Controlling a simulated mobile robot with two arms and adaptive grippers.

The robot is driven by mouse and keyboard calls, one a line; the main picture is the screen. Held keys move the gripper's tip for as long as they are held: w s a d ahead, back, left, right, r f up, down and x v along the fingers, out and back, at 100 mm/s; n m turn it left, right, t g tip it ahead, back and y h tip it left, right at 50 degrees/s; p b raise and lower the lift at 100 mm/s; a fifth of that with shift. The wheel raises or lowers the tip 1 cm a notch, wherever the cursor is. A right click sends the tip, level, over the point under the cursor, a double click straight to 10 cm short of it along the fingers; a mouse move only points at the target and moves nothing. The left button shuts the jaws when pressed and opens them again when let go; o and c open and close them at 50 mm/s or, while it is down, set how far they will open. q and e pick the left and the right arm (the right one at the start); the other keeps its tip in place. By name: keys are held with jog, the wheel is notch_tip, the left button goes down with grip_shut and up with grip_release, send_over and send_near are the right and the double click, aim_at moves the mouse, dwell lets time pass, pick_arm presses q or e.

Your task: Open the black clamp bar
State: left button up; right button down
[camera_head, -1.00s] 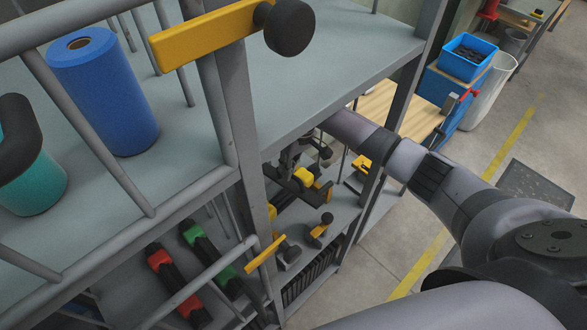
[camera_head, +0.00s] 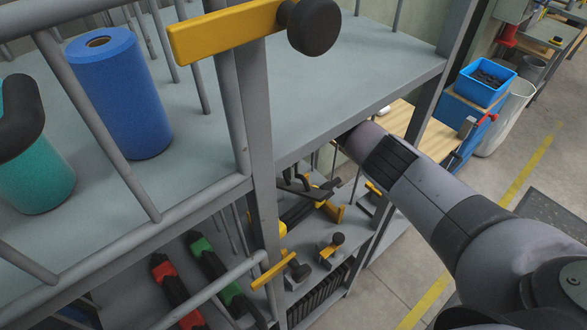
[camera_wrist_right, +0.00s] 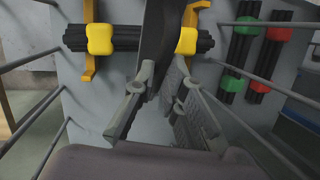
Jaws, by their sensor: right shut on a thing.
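The black clamp bar (camera_wrist_right: 157,38) is the dark bar running down the middle of the right wrist view, across a black bundle (camera_wrist_right: 138,38) with yellow sleeves. My right gripper (camera_wrist_right: 163,88) is shut on the bar's lower end; the fingers partly hide it. Yellow brackets (camera_wrist_right: 90,62) stand at the bundle on the grey shelf. In the head view, the bundle and a yellow bracket (camera_head: 330,211) show on the lower shelf, with a dark bar (camera_head: 303,190) above. My right arm reaches in beneath the upper shelf. My left gripper is not visible.
The upper shelf (camera_head: 330,85) carries a blue roll (camera_head: 120,95) and a teal container (camera_head: 38,180). Grey posts and rails surround the opening. Red (camera_head: 172,288) and green (camera_head: 215,270) banded bundles lie on the lower left shelf. Open floor lies to the right.

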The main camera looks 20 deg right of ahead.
jog(key=shift+r, duration=0.1)
jog(key=c, duration=1.7)
grip_release()
jog(key=shift+o, duration=0.2)
